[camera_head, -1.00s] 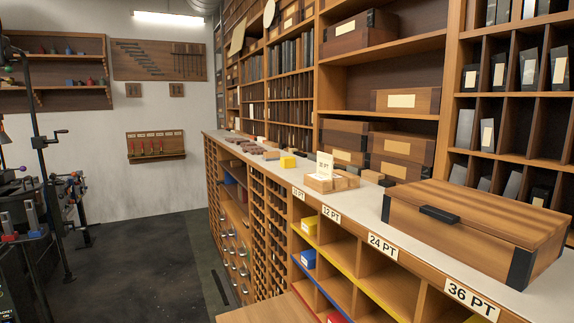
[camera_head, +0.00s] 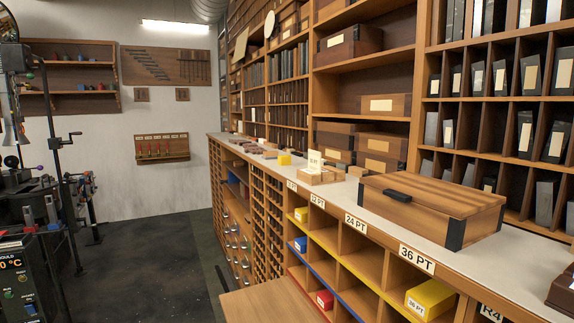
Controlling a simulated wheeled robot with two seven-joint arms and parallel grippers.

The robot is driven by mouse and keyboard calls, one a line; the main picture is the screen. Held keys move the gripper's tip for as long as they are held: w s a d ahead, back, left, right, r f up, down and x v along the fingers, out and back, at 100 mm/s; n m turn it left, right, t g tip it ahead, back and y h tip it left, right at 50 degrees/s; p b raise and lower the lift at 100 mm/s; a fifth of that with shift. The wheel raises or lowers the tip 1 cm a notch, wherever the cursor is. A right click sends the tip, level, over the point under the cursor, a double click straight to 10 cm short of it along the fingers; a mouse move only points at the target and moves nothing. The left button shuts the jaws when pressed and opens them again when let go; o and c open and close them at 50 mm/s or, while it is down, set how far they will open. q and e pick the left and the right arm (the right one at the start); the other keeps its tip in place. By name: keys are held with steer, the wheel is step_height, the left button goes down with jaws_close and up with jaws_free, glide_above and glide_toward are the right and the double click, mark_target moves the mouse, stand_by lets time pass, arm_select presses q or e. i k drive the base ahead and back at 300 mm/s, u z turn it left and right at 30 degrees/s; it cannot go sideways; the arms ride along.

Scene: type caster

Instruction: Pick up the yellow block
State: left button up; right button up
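Several yellow things show, and I cannot tell which one the task means. A small yellow block (camera_head: 284,158) sits on the pale counter top (camera_head: 331,188), toward its far end. A second yellow block (camera_head: 301,214) lies in an upper cubby under the counter. A larger yellow block (camera_head: 432,299) with a "36 PT" label sits in a cubby at the lower right, close to me. Neither of my grippers is in view.
A large wooden case (camera_head: 433,210) stands on the near counter. Wooden boxes (camera_head: 322,174) sit near the counter's middle. A blue block (camera_head: 300,244) and a red block (camera_head: 324,299) lie in lower cubbies. A wooden surface (camera_head: 262,303) juts out low. Dark floor (camera_head: 150,262) is clear at left centre.

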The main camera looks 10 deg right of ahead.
mark_target(282, 160)
steer(key=k, duration=0.1)
steer(key=u, duration=2.05)
steer(key=i, duration=3.35)
steer(key=z, duration=4.35)
steer(key=i, duration=1.75)
steer(key=z, duration=0.05)
